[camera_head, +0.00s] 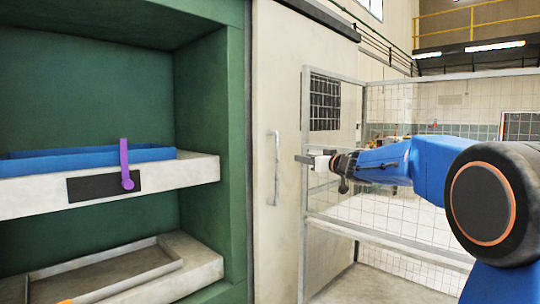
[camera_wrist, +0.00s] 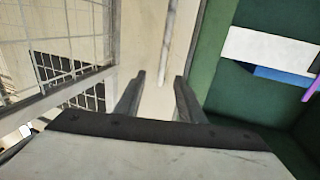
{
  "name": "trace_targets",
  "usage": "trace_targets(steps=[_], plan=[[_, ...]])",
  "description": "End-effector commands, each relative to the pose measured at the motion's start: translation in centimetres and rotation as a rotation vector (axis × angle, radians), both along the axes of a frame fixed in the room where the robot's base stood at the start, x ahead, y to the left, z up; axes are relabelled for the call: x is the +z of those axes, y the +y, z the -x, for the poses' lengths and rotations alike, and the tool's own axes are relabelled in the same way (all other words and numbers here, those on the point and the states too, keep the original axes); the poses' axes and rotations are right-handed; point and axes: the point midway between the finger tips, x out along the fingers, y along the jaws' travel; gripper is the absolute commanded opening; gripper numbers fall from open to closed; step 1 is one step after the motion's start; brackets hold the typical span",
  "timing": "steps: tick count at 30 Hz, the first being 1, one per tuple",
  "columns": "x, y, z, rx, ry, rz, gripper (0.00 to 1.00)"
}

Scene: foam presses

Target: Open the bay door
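The bay door (camera_head: 290,110) is a tall cream panel beside the green cabinet, and it stands across the middle of the head view. A pale vertical bar handle (camera_head: 275,168) is on its face. My gripper (camera_head: 299,158) is just right of the handle at about its mid height, with a visible gap. In the wrist view my gripper (camera_wrist: 159,76) has its two dark fingers spread, with nothing between them. The handle (camera_wrist: 168,40) runs down from the top edge there, ahead of the fingers and nearer the right one.
A green press cabinet (camera_head: 236,130) is left of the door, with a blue tray (camera_head: 90,160), a purple lever (camera_head: 124,165) and a grey lower tray (camera_head: 110,270). A dark rail (camera_head: 320,15) runs above the door. A wire mesh fence (camera_head: 400,215) stands at right.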

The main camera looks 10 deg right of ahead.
Motion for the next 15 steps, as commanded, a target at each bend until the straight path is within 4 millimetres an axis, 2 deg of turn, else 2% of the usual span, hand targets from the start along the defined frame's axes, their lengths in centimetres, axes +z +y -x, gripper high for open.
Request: trace_targets(steps=[8,15], plan=[[-0.2,0.9,-1.6,0.040,0.005,-0.003,0.36],[-0.3,2.5,-5.1,0.039,0.005,-0.003,0.36]])
